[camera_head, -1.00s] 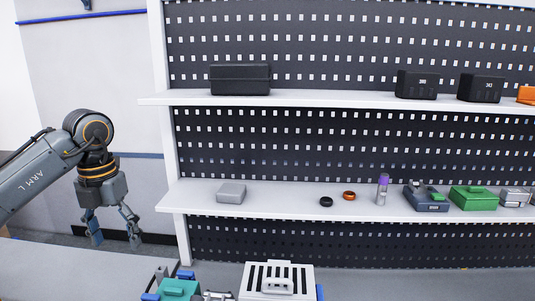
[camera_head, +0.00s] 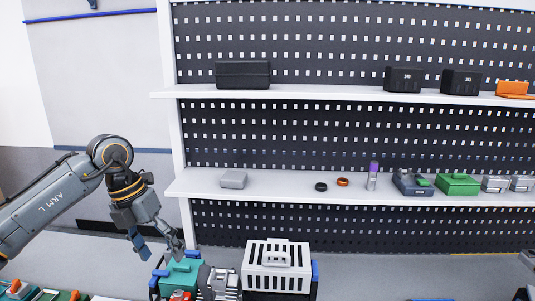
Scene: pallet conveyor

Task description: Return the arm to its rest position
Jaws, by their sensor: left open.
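My left arm comes in from the left in the head view, bent at the elbow with its forearm pointing down. My left gripper (camera_head: 159,252) is open, with its two fingers spread and nothing visible between them. It hangs just above and to the left of a teal part (camera_head: 181,271) at the bottom of the view. I cannot tell whether a fingertip touches anything there. My right gripper does not show.
A white slotted case (camera_head: 279,254) stands beside the teal part with a grey metal part (camera_head: 222,282) between. Behind is a pegboard rack; its lower shelf (camera_head: 275,186) holds a grey box (camera_head: 233,179), rings and a green box (camera_head: 458,184). Dark boxes (camera_head: 243,75) stand above.

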